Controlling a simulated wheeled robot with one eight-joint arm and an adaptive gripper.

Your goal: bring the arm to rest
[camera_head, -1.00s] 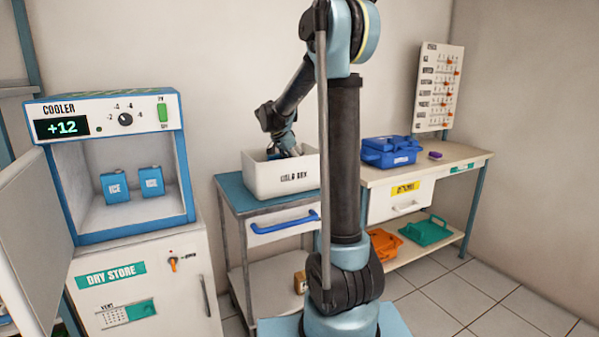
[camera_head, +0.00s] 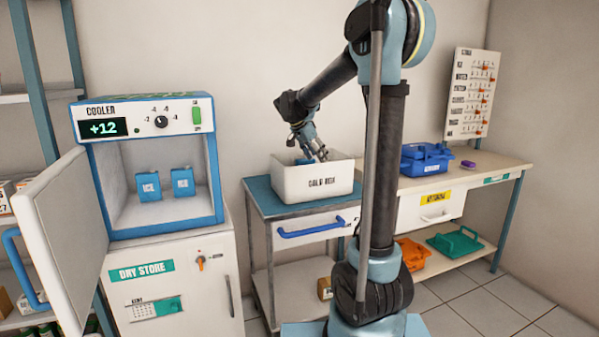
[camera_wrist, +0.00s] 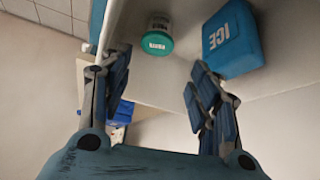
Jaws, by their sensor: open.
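My gripper (camera_head: 311,150) hangs open above the white cold box (camera_head: 320,182), near its far left part. In the wrist view my gripper (camera_wrist: 161,68) has its two fingers spread, with nothing between them. A blue ice block (camera_wrist: 232,40) and a small jar with a teal lid (camera_wrist: 156,43) lie in the white box beyond the fingers. In the head view my arm's upper link runs down and left from the elbow to the wrist, and my upright link partly hides the bench behind.
The cold box stands on a teal-topped cart (camera_head: 262,198). The cooler (camera_head: 148,120) at left has its door (camera_head: 62,240) open and two ice blocks (camera_head: 183,182) inside. A blue case (camera_head: 426,160) sits on the bench (camera_head: 500,172) at right.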

